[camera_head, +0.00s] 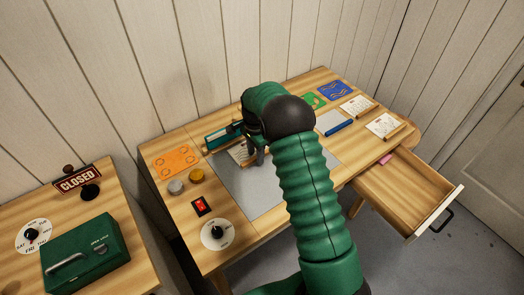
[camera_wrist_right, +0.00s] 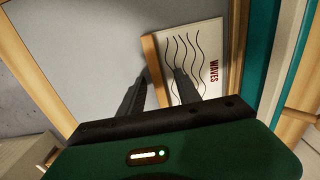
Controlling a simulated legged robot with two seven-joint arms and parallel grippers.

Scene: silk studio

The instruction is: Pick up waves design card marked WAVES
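The waves card (camera_wrist_right: 207,60) is white with wavy black lines and the red word WAVES, and has a wooden strip (camera_wrist_right: 151,58) along one edge. In the head view the card (camera_head: 238,152) shows only partly beside my right gripper (camera_head: 256,152), on the grey mat near the wall. In the right wrist view my right gripper (camera_wrist_right: 161,73) has its fingers apart, one over the card's face and one beyond the wooden strip. I cannot tell whether either finger touches the card. My left gripper is not in view.
A teal press-like frame (camera_head: 222,136) stands right by the card. An orange sheet (camera_head: 177,161), knobs, a red switch (camera_head: 202,206) and a white dial (camera_head: 216,233) lie at the left. More cards (camera_head: 384,125) and an open drawer (camera_head: 405,195) are at the right.

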